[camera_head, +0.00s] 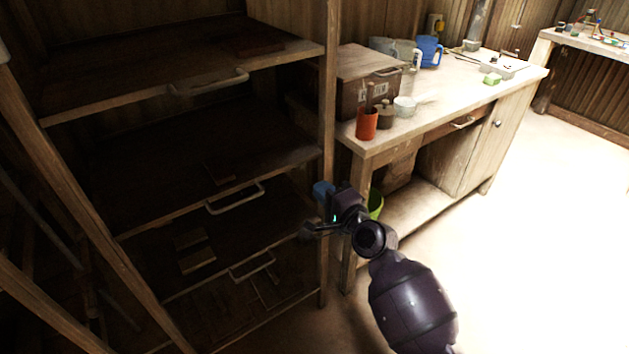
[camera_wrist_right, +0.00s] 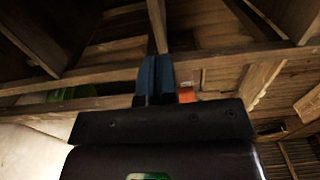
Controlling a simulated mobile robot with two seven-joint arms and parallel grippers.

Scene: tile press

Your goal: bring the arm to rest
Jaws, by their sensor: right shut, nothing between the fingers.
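My right gripper (camera_head: 318,208) is in front of the right post of the wooden shelf rack (camera_head: 325,150), with my purple arm behind it. In the right wrist view its blue fingers (camera_wrist_right: 153,80) are together, with nothing between them. A small blue part shows at the fingers in the head view. I cannot tell how far the gripper is from the post. My left gripper is not in view.
The rack's shelves have metal handles (camera_head: 235,200). A workbench (camera_head: 450,105) to the right carries an orange cup (camera_head: 367,124), a wooden box (camera_head: 360,85) and a blue jug (camera_head: 429,51). A green bin (camera_head: 376,204) stands below. The floor (camera_head: 540,230) at right is clear.

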